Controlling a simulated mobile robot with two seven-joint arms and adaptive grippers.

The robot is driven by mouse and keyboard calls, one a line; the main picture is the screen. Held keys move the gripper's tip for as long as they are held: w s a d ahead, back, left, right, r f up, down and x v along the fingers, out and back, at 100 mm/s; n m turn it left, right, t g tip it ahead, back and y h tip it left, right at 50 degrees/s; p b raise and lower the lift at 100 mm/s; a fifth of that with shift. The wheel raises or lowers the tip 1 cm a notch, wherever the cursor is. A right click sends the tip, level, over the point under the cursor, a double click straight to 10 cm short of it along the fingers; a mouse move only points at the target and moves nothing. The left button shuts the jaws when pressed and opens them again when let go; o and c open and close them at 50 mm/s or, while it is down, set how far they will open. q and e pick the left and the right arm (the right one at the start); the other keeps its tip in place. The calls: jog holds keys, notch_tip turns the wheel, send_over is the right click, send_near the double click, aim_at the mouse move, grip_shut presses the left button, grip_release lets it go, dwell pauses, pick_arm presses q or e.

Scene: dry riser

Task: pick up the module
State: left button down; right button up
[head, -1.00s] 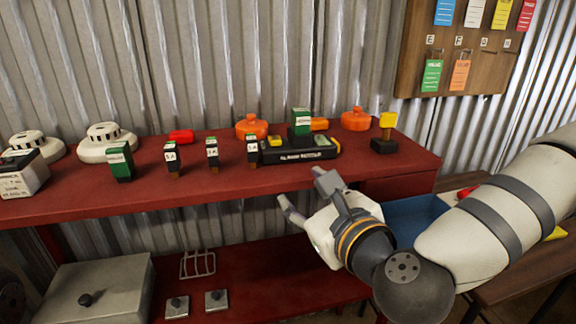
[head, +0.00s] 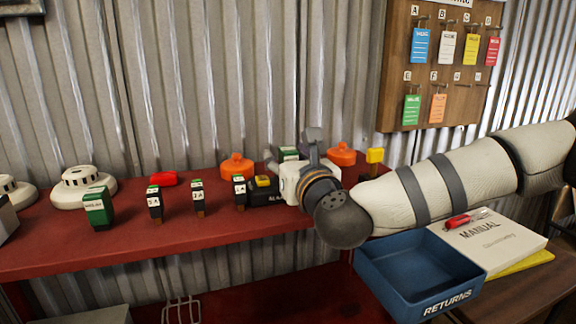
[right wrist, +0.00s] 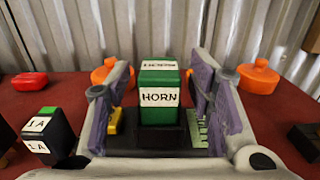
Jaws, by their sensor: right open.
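A green module (right wrist: 160,120) with a white label reading HORN stands upright in a black device (right wrist: 175,152) in the right wrist view. In the head view the module (head: 288,152) is mostly hidden behind my right gripper (head: 291,148), and the black device (head: 263,197) shows only in part. My right gripper (right wrist: 158,98) is open, with one finger on each side of the module and gaps showing between. Another green module (head: 97,208) with a white label stands further left on the red bench. My left gripper is out of view.
Several small dark fuse-like blocks (head: 197,198) stand left of the device. Orange domed items (head: 237,166) sit behind it. A blue returns tray (head: 420,270) and a manual (head: 490,238) lie to the right. The corrugated wall closes the back.

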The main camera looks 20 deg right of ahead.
aim_at(289, 149)
grip_shut()
